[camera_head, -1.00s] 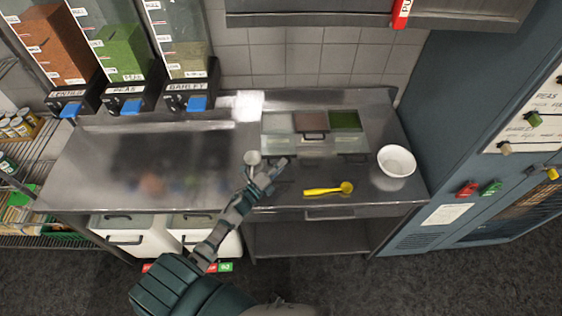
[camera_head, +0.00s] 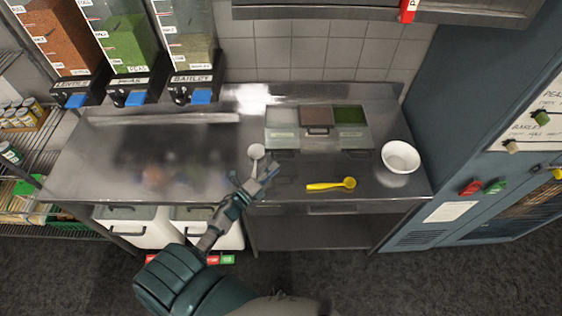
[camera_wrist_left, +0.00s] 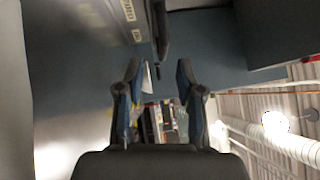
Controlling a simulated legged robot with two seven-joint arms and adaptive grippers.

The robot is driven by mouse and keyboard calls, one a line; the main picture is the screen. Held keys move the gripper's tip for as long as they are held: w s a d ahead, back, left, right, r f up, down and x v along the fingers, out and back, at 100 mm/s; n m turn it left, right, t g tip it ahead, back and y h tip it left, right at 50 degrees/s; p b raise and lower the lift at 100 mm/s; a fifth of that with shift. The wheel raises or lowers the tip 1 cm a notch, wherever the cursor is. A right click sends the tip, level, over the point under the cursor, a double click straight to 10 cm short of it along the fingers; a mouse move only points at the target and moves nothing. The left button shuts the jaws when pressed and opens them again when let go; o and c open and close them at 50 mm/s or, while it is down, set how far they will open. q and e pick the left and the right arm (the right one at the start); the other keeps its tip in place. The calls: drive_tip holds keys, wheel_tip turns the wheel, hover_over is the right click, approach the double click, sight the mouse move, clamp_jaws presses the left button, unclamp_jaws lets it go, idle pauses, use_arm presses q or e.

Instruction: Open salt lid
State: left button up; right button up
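A set of three bins with clear lids stands at the back of the steel counter. The left bin (camera_head: 282,116) holds white contents, likely the salt. Its lid (camera_head: 283,137) slopes down at the front and looks shut. The middle bin (camera_head: 317,116) is brown and the right bin (camera_head: 349,116) is green. My left gripper (camera_head: 266,176) is in front of the left bin, nearer to me, and apart from the lid. In the left wrist view the two fingers (camera_wrist_left: 160,78) are spread with nothing held between them. My right gripper is not in view.
A yellow spoon (camera_head: 331,185) and a white bowl (camera_head: 400,157) are to the right on the steel counter (camera_head: 90,175). Dispensers (camera_head: 190,90) hang at the back left. A blue cabinet (camera_head: 460,110) borders the right.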

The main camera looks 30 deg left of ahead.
use_arm(q)
drive_tip(key=v, duration=0.5)
drive_tip(key=shift+s+a+f, duration=0.15)
drive_tip(key=shift+s+a, duration=0.25)
drive_tip(key=shift+d, duration=0.1)
